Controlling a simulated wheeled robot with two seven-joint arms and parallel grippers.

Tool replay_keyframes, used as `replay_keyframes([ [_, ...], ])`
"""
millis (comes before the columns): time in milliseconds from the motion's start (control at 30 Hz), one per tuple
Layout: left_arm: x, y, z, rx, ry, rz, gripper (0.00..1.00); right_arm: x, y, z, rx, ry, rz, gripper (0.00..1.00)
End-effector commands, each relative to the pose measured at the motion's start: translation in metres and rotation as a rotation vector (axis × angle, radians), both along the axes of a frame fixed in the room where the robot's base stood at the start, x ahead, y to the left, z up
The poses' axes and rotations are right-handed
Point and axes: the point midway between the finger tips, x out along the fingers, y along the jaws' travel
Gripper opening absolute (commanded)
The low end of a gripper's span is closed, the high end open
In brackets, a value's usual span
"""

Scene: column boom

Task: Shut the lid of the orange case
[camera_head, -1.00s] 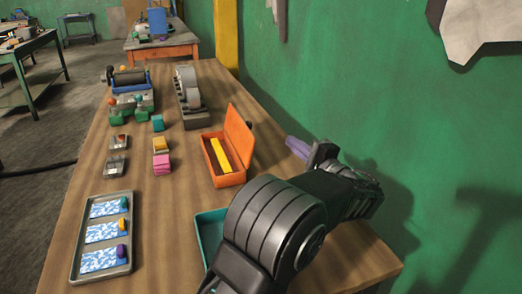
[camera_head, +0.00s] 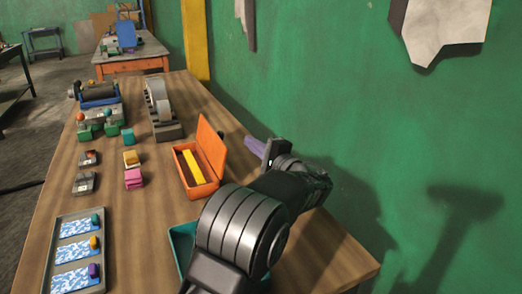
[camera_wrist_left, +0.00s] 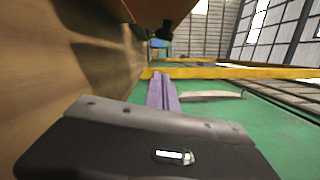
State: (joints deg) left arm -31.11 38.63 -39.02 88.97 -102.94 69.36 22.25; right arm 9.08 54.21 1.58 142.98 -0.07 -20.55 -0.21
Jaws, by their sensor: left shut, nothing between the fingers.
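The orange case (camera_head: 203,188) sits on the wooden table with its lid (camera_head: 211,146) standing open on its right side. A yellow bar (camera_head: 193,166) lies inside the case. My left gripper (camera_head: 255,146) is to the right of the lid, on the wall side, apart from it in the head view. Its purple fingers are shut and empty; they also show in the left wrist view (camera_wrist_left: 162,92). The case is not clearly visible in the wrist view. My right gripper is not in view.
A teal tray (camera_head: 181,240) is partly hidden behind my left arm. A grey tray (camera_head: 52,262) with blue-patterned cards lies at the front left. A grey tape dispenser (camera_head: 166,131) stands behind the case. The green wall (camera_head: 330,90) is close on the right.

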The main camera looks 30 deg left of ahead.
Motion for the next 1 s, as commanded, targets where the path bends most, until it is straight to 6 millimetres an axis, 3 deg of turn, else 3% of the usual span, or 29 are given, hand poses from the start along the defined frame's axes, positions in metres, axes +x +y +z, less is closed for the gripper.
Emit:
replay_keyframes([
  [167, 0.014, 0.034, 0.002, 0.002, 0.0, 0.003, 0.0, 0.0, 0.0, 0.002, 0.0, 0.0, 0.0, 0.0],
  [333, -0.009, 0.047, 0.008, -0.001, 0.001, 0.0, 0.0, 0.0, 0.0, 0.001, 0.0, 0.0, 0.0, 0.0],
  [533, -0.018, 0.053, 0.011, 0.001, 0.0, -0.001, 0.0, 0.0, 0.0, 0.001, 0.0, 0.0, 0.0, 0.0],
  [1000, -0.018, 0.056, 0.011, -0.005, -0.008, 0.0, 0.0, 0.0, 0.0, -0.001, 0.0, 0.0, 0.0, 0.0],
])
